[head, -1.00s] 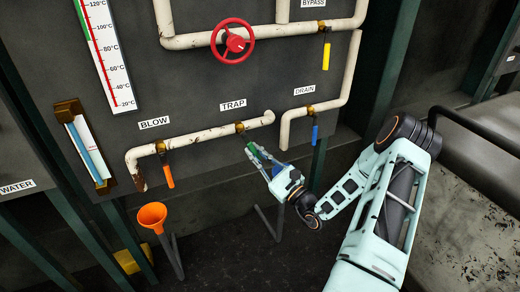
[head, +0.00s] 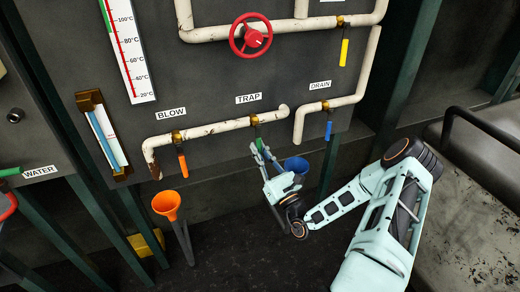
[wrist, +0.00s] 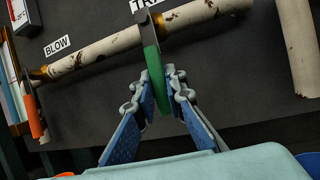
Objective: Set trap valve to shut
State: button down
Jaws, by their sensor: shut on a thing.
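The trap valve sits on the pale pipe (head: 215,129) under the TRAP label (head: 248,99). Its green handle (head: 259,145) hangs down from the pipe, roughly crosswise to it; the wrist view shows the green handle (wrist: 153,65) running down between my fingers. My gripper (head: 265,156) is shut on the lower part of this handle, one finger on each side, as the wrist view of my gripper (wrist: 161,95) also shows. The handle's lowest end is partly hidden by the fingers.
An orange blow handle (head: 183,165) hangs to the left and a blue drain handle (head: 329,130) to the right. A blue funnel (head: 297,164) stands close beside my gripper. An orange funnel (head: 167,204) stands lower left. A red wheel (head: 251,36) is above.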

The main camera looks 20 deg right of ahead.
jog(key=shift+a, duration=0.1)
jog(key=c, duration=2)
grip_release()
jog(key=shift+o, duration=0.2)
jog(key=v, duration=1.2)
